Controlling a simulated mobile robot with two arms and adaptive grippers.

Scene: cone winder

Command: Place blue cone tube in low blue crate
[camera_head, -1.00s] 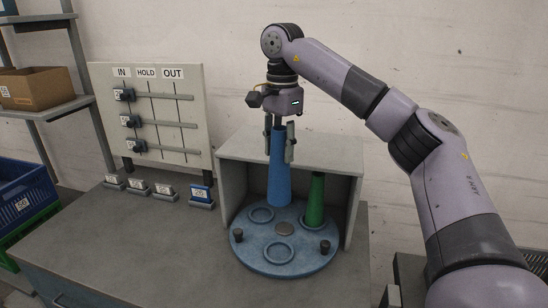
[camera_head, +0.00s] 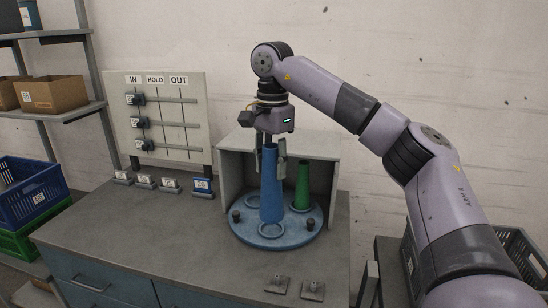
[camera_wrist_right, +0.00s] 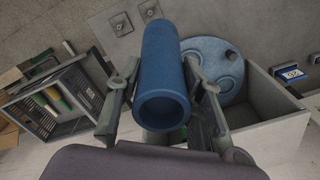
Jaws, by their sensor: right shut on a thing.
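The blue cone tube (camera_head: 270,190) stands upright in my right gripper (camera_head: 272,157), in front of the grey open-fronted box (camera_head: 236,152). In the right wrist view the tube's hollow end (camera_wrist_right: 165,106) shows between the fingers of my right gripper (camera_wrist_right: 160,110). The tube overlaps the blue round plate (camera_head: 300,235) in the head view; whether its lower end touches the plate I cannot tell. A blue crate (camera_head: 38,188) stands at the far left, above a green crate (camera_head: 18,246). My left gripper is not in view.
A green cone tube (camera_head: 302,186) stands on the plate inside the box. A dark crate (camera_head: 522,255) is at the right. The bench's left part is mostly clear.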

